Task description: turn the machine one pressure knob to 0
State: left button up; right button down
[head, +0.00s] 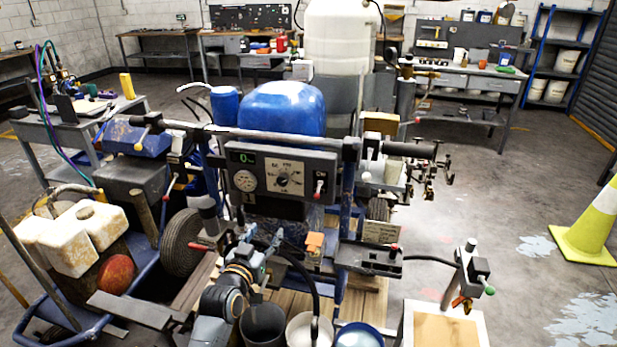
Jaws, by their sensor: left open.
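The line striper (345,160) stands in the middle of the head view, with a grey control panel (300,160) facing me. The pressure knob (284,180) is a small dark knob on a white dial plate in the panel's middle; its exact setting is too small to read. A round gauge (246,181) sits to its left, under a small green-lit display (243,158). A toggle switch (319,188) is at the right. My left gripper (262,238) is open, below the panel and apart from the knob; its fingers are partly hard to make out. My right gripper is not in view.
Buckets (262,324) stand below my left arm. A dark tray (368,259) juts out at the lower right of the machine. A cart with white jugs (75,235) is at the left.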

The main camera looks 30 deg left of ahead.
aim_at(282, 183)
pick_arm(q)
notch_tip(282, 183, up, 7)
jog(key=t, duration=0.1)
jog(key=shift+y, duration=0.3)
jog(key=x, duration=0.4)
jog(key=p+x, duration=0.1)
jog(key=x, duration=0.3)
jog(key=p+x, duration=0.1)
jog(key=x, duration=0.3)
jog(key=shift+w+f, duration=0.15)
jog(key=shift+f, duration=0.1)
jog(key=shift+w+a, duration=0.2)
jog(key=shift+w, duration=0.5)
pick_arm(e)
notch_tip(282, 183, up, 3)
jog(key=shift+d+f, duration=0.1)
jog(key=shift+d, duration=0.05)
pick_arm(q)
grip_shut()
